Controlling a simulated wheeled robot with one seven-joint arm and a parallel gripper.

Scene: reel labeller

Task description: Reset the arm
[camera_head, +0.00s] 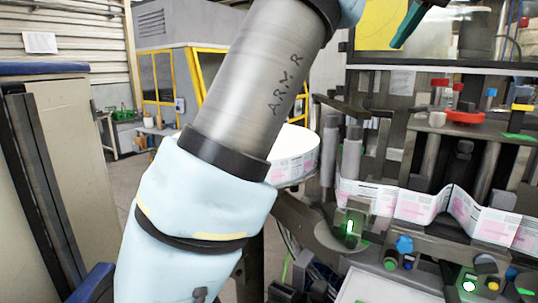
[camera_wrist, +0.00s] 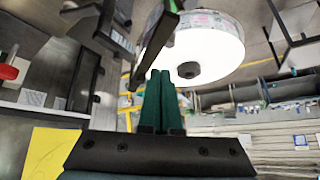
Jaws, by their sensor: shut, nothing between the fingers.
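My arm, with a grey link marked "ARM R" and a pale blue cover, crosses the left middle of the head view. My gripper (camera_head: 397,43) shows at the top edge of the head view as teal fingers, partly cut off. In the wrist view my gripper (camera_wrist: 160,74) has its two green fingers side by side, shut and empty. Beyond the fingertips in the wrist view is a large white label reel (camera_wrist: 218,55) with a dark hub. The same reel (camera_head: 295,150) is partly hidden behind my arm in the head view.
The labeller carries a label strip (camera_head: 410,205) over its rollers at the right. A red knob (camera_head: 465,117) and a yellow panel (camera_head: 383,25) are near my gripper. A grey cabinet (camera_head: 70,150) stands at the left. Open floor (camera_head: 115,175) shows between them.

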